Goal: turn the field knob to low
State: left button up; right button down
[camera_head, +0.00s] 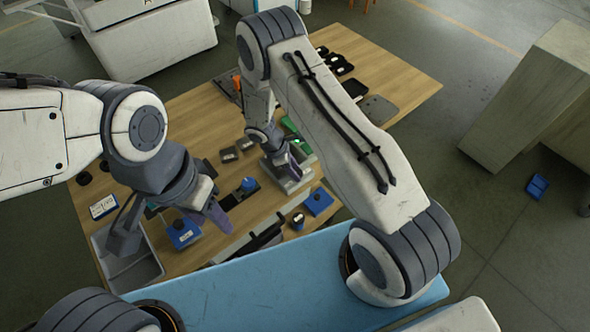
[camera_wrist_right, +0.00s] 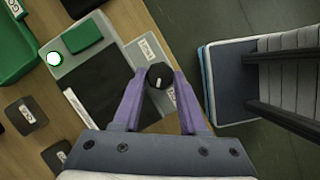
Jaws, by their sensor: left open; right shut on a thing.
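In the right wrist view, the field knob (camera_wrist_right: 159,76) is a small black round knob with a white mark, at the edge of a grey panel box (camera_wrist_right: 60,75). The mark points toward the lower part of the picture. Small white labels lie beside the knob, too small to read. My right gripper (camera_wrist_right: 158,82) has its purple fingers shut on the knob, one on each side. In the head view my right gripper (camera_head: 290,168) is over the grey box, and the arm hides part of it. My left gripper (camera_head: 168,226) is open over the table's front left, near a blue box (camera_head: 184,234).
The panel box has a dark plate (camera_wrist_right: 98,105) and a lit round button (camera_wrist_right: 54,58). A grey bin (camera_head: 140,272) stands at the table's front left. Black parts (camera_head: 340,64) lie at the back. A blue-topped surface (camera_head: 290,285) fills the front.

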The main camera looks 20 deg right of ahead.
jog(key=shift+c, duration=2.2)
grip_release()
jog(key=shift+r, duration=0.1)
jog(key=b+v, duration=0.2)
jog(key=v, duration=0.8)
jog(key=shift+a+r, duration=0.1)
jog(key=shift+r, duration=0.05)
